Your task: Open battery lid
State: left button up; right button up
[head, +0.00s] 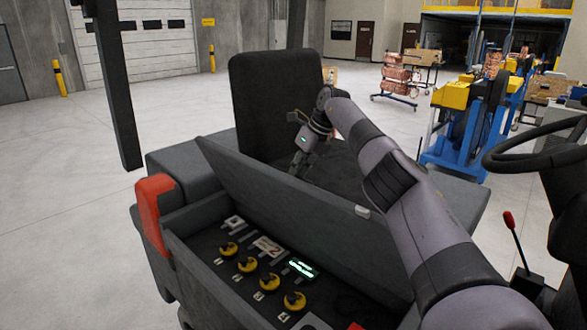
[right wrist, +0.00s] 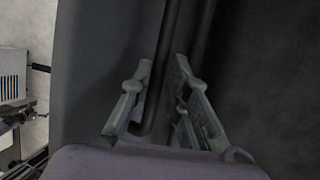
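The battery lid (head: 290,225) is a long dark grey panel on the vehicle. It stands tilted up, with the compartment in front of it uncovered. My right gripper (head: 297,172) is behind the lid's upper edge, between the lid and the upright seat back. In the right wrist view, the fingers of my right gripper (right wrist: 161,65) are apart, with a dark edge or bar running between them. I cannot tell whether they touch it. My left gripper is not in view.
The compartment holds several yellow-and-black knobs (head: 247,264) and a small lit display (head: 303,267). The seat back (head: 276,105) rises behind my right gripper. A red part (head: 154,204) is at the left corner. A steering wheel (head: 540,150) is at the right.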

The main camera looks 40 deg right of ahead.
jog(key=shift+o, duration=1.3)
jog(key=shift+d+f, duration=0.7)
jog(key=shift+d, duration=0.05)
jog(key=shift+o, duration=0.8)
jog(key=shift+w+d, duration=0.1)
jog(key=shift+d, duration=0.1)
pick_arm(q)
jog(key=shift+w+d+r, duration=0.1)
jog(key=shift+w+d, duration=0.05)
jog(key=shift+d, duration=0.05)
pick_arm(e)
jog(key=v, duration=1.2)
jog(key=shift+a+r, duration=0.2)
jog(key=shift+a, duration=0.1)
jog(key=shift+w, duration=0.1)
